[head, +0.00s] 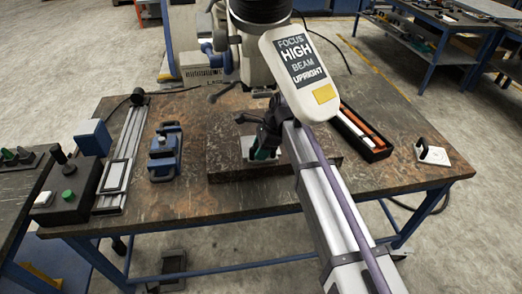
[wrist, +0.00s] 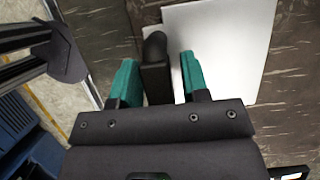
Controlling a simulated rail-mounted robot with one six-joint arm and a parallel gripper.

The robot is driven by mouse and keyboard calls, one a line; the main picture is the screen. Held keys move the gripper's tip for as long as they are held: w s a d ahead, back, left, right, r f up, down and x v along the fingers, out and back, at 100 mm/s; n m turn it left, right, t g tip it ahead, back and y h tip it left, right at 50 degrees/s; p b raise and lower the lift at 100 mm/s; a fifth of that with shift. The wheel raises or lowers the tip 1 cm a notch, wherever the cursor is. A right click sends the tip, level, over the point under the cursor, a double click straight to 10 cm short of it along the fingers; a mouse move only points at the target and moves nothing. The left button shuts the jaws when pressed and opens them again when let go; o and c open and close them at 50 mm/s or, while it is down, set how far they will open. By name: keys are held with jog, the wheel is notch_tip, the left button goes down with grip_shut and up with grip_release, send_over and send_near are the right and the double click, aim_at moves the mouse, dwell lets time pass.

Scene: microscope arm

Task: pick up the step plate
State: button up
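A pale flat plate with an upright dark handle, which looks like the step plate, fills the upper middle of the wrist view (wrist: 235,50). In the head view it shows partly behind my gripper, on a dark slab on the bench (head: 246,145). My gripper (wrist: 157,82) has two green fingers, one on each side of the dark handle. Gaps show beside the handle, so the fingers are open around it. In the head view my gripper (head: 263,150) is low over the slab, and my arm hides part of the plate.
A dark tray with orange items (head: 362,135) lies behind my arm. A blue vise-like device (head: 164,155), a rail (head: 125,150) and a control box (head: 68,190) stand left. The microscope rises behind.

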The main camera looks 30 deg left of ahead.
grip_shut()
dwell(0.5)
